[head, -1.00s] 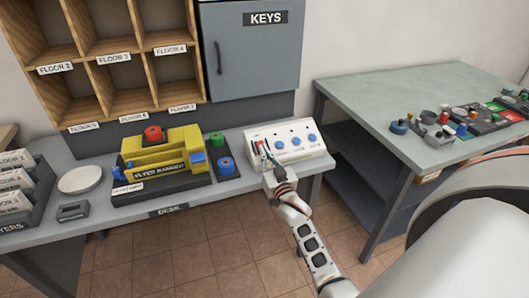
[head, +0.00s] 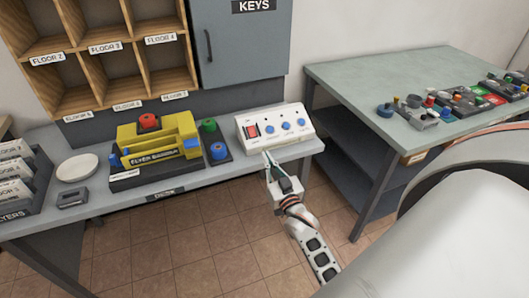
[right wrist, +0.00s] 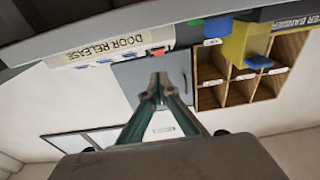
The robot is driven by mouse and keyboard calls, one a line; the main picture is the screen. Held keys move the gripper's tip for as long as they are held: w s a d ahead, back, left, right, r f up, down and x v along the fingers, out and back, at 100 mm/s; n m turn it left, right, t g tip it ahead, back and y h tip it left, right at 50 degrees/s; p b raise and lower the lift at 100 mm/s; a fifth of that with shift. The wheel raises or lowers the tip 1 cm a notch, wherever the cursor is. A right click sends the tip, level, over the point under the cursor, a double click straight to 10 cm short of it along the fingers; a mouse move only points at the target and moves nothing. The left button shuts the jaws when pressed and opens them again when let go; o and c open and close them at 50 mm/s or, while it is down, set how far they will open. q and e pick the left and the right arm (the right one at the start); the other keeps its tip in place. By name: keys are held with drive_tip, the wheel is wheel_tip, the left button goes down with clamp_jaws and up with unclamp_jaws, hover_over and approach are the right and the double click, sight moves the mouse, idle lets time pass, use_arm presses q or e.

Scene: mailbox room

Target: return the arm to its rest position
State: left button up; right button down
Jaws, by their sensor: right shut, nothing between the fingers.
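My right gripper (head: 268,158) is shut and empty. In the head view it is in front of the desk's front edge, just below a white control box (head: 273,122) with a red switch (head: 252,130) and several blue knobs. It looks apart from the box. In the right wrist view the fingers (right wrist: 158,88) meet at their tips, with nothing between them. The wrist view is upside down and shows the box's front label, DOOR RELEASE (right wrist: 105,48). My right arm comes up from the bottom of the head view. My left gripper is not in view.
The desk (head: 240,165) holds a yellow flyer bander (head: 160,135), a white plate (head: 77,167) and a flyer rack (head: 20,185). Wooden pigeonholes (head: 100,65) and a grey key cabinet (head: 243,45) are behind. A side table (head: 385,80) with small parts stands right. Floor in front is clear.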

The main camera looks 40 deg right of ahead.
drive_tip(key=shift+s, duration=0.1)
idle(0.5)
drive_tip(key=s+a+f+n+g+y, duration=0.3)
drive_tip(key=s+a+f+g, duration=0.1)
drive_tip(key=s+a+f, duration=0.4)
drive_tip(key=s+a+f+n+g+y, duration=0.4)
drive_tip(key=s+a+f, duration=0.4)
drive_tip(key=s+a, duration=0.4)
drive_tip(key=s, duration=0.4)
drive_tip(key=shift+f, duration=0.15)
drive_tip(key=shift+a, duration=0.1)
